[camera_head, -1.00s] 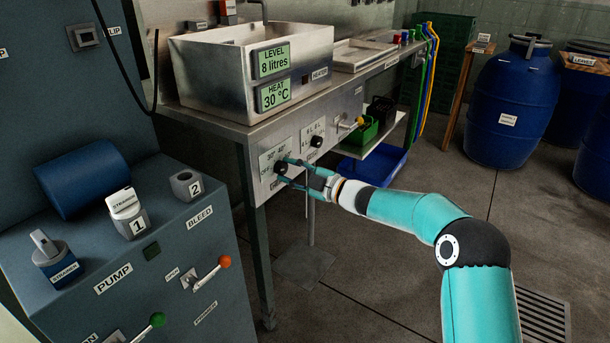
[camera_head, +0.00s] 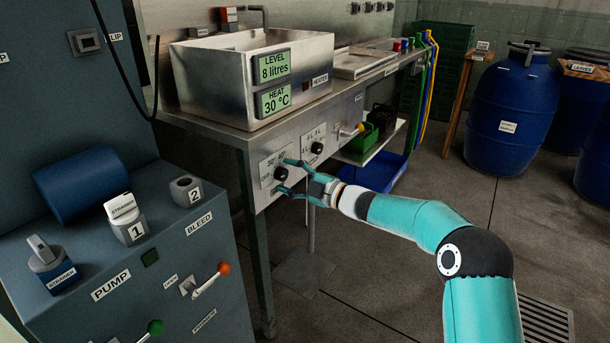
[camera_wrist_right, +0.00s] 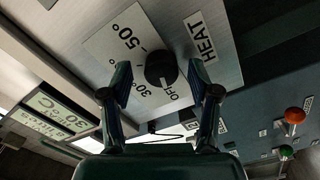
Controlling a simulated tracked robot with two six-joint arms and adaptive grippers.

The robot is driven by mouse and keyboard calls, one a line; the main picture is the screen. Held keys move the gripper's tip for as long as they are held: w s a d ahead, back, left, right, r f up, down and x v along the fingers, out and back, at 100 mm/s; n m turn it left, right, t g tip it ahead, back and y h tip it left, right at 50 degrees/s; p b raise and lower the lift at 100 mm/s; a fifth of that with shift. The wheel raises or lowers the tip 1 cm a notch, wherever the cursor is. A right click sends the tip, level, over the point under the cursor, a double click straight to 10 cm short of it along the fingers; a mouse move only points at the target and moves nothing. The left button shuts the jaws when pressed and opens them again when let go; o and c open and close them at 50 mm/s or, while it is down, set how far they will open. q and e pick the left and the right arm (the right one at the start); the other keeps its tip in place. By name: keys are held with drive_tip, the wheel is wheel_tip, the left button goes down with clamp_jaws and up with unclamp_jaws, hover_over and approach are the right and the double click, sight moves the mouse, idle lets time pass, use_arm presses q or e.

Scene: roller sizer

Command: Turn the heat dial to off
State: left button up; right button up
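The heat dial (camera_head: 280,174) is a round black knob on a pale plate at the near end of the bench front. In the right wrist view the dial (camera_wrist_right: 160,68) sits among the marks 50°, 30° and OFF; a small pale mark on its rim lies on the OFF side. My right gripper (camera_head: 287,176) is open, its teal fingers spread on either side of the dial. In the right wrist view both fingertips (camera_wrist_right: 160,75) appear clear of the knob. The heat display (camera_head: 273,99) reads 30 °C. My left gripper is out of view.
A second black dial (camera_head: 317,148) and an orange-tipped lever (camera_head: 352,130) are farther along the bench front. A steel tank (camera_head: 225,75) stands above. The blue pump cabinet (camera_head: 150,270) with levers is at the left. Open floor lies right of the bench.

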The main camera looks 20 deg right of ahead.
drive_tip(key=shift+f, duration=0.1)
drive_tip(key=shift+d, duration=0.1)
drive_tip(key=v, duration=1.1)
drive_tip(key=shift+s+d, duration=0.25)
drive_tip(key=shift+s, duration=0.1)
